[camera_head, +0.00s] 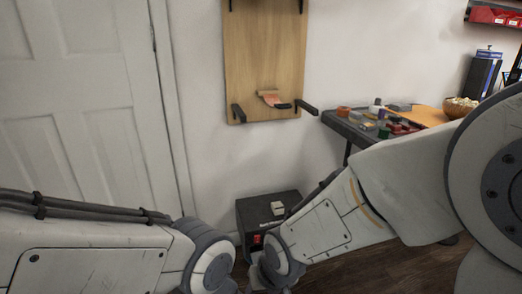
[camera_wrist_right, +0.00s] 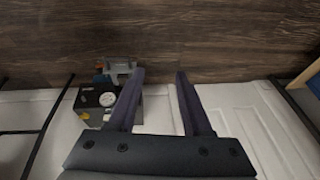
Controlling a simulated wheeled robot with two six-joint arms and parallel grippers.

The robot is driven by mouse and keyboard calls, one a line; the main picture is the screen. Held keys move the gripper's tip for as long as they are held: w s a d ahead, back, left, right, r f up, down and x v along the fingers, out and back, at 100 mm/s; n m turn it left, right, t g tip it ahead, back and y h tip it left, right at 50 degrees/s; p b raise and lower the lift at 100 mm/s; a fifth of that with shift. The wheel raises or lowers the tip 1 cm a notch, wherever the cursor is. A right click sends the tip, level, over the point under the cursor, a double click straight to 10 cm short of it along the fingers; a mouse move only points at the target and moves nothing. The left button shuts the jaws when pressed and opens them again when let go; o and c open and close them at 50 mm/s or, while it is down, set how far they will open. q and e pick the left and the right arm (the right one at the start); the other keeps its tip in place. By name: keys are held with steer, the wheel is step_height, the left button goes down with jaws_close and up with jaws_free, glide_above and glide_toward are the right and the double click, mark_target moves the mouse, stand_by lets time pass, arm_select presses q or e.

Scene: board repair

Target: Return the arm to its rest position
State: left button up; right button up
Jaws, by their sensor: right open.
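In the head view my right arm (camera_head: 330,218) comes in from the right and bends down to a joint near the bottom middle. Its gripper is out of sight there. In the right wrist view my right gripper (camera_wrist_right: 160,74) is open, with nothing between its two dark fingers. My left arm (camera_head: 90,255) comes in from the left, low in the head view, and ends at a round joint near the bottom edge. My left gripper is not in view.
A wooden board (camera_head: 262,55) with pegs hangs on the wall. A dark cabinet (camera_head: 254,209) stands below, partly behind my right arm. A cluttered workbench (camera_head: 345,128) is at the right, a white door (camera_head: 75,90) at the left. Dark wood floor (camera_wrist_right: 230,40) shows in the wrist view.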

steer(key=s+d+r+n+g+h+p, duration=0.1)
steer(key=s+d+r+n+g, duration=0.2)
steer(key=s, duration=0.4)
steer(key=s+d+r+n+p, duration=0.1)
steer(key=s+d+r+n, duration=0.1)
steer(key=s+r, duration=0.45)
step_height(320, 180, up, 36)
steer(key=p, duration=3.7)
steer(key=shift+a+r+p, duration=0.15)
steer(key=shift+p, duration=0.15)
